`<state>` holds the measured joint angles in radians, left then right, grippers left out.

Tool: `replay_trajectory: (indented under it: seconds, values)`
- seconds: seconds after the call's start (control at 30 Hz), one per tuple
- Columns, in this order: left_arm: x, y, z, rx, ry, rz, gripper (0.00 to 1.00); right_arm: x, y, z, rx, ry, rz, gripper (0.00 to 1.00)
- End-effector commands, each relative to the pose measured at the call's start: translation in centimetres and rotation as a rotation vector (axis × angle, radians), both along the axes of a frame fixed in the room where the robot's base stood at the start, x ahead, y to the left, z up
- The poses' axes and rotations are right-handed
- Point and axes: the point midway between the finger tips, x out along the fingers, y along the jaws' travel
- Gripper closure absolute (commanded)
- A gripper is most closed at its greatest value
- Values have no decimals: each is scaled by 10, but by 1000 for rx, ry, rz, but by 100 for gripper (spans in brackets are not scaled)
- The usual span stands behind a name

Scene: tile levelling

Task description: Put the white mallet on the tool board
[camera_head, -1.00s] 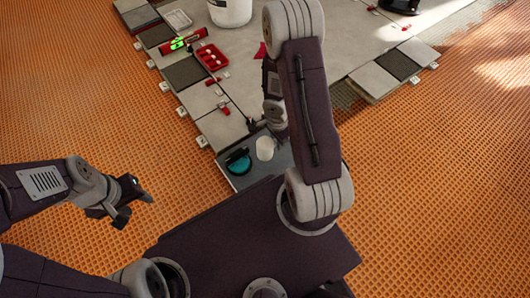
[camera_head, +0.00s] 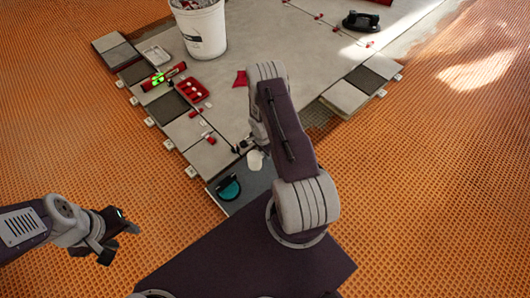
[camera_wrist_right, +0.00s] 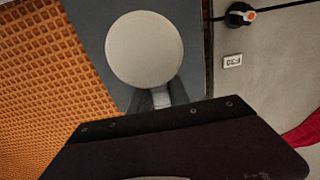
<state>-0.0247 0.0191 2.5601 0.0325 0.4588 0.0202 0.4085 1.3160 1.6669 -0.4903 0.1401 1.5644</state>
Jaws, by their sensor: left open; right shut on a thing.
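The white mallet shows its round pale head (camera_head: 255,160) in the head view, at the far part of the dark grey tool board (camera_head: 259,186). In the right wrist view the mallet head (camera_wrist_right: 145,48) appears in front of the grey board surface (camera_wrist_right: 90,20). My right gripper (camera_wrist_right: 161,98) is shut on the mallet just below its head. Whether the mallet touches the board cannot be told. In the head view my right gripper is mostly hidden by my arm. My left gripper (camera_head: 124,238) is open and empty over the orange mat, left of the board.
A teal and black tool (camera_head: 228,187) lies on the board beside the mallet. Grey tiles (camera_head: 210,155) with white clips border the board's far side. A red tray (camera_head: 192,90), a green-lit level (camera_head: 163,77) and a white bucket (camera_head: 200,30) stand beyond. The orange mat (camera_head: 420,200) is clear.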

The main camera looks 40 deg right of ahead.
Motion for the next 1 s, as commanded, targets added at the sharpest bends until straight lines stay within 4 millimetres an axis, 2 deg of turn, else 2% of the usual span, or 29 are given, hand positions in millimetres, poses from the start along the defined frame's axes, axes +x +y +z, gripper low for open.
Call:
replay_trajectory:
  seconds: [0.03, 0.1, 0.4, 0.63, 0.83, 1.0]
  values:
    - [0, 0, 0, 0, 0, 0, 55, 3, -3, -3, 1, -2, -3, 100]
    - [0, 0, -12, 0, 0, 0, 55, 12, -11, -14, -3, -3, -3, 100]
    - [0, 0, -17, 0, 0, 0, 55, 18, -17, -18, 2, 0, 2, 100]
    - [0, 0, -53, 0, 0, 0, 55, 18, -17, -59, 2, -1, 2, 100]
    - [0, 0, -48, 0, 0, 0, 55, 19, -17, -55, 1, -2, 2, 100]
    - [0, 0, -52, 0, 0, 0, 55, 19, -17, -60, 1, -1, 2, 100]
